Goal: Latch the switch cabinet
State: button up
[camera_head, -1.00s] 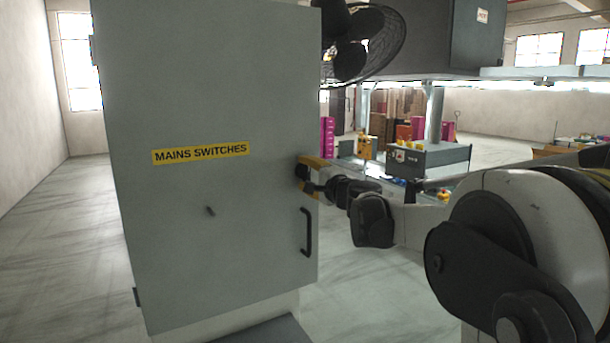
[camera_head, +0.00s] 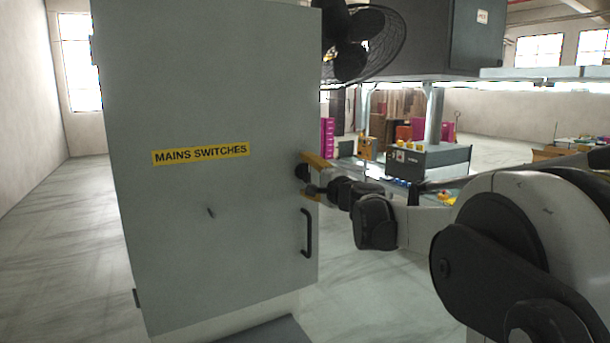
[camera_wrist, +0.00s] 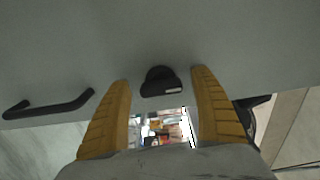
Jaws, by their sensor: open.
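The grey switch cabinet (camera_head: 220,110) stands upright with its door closed or nearly so; I cannot tell if it is fully flush. It bears a yellow "MAINS SWITCHES" label (camera_head: 200,153). A black bar handle (camera_head: 308,233) is low on the door's right side and also shows in the wrist view (camera_wrist: 50,104). Above it is a round black latch knob (camera_wrist: 159,82), partly hidden in the head view. My gripper (camera_head: 308,173) is at the door's right edge. In the wrist view its yellow fingers (camera_wrist: 160,80) are open, one on each side of the knob, apart from it.
A black fan (camera_head: 355,45) stands behind the cabinet's upper right. A workbench with a grey box (camera_head: 430,163) and magenta bins (camera_head: 327,138) is further back on the right. Open floor (camera_head: 50,240) lies left of the cabinet.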

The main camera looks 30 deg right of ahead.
jog(key=s, duration=1.1)
jog(key=shift+s+d, duration=0.2)
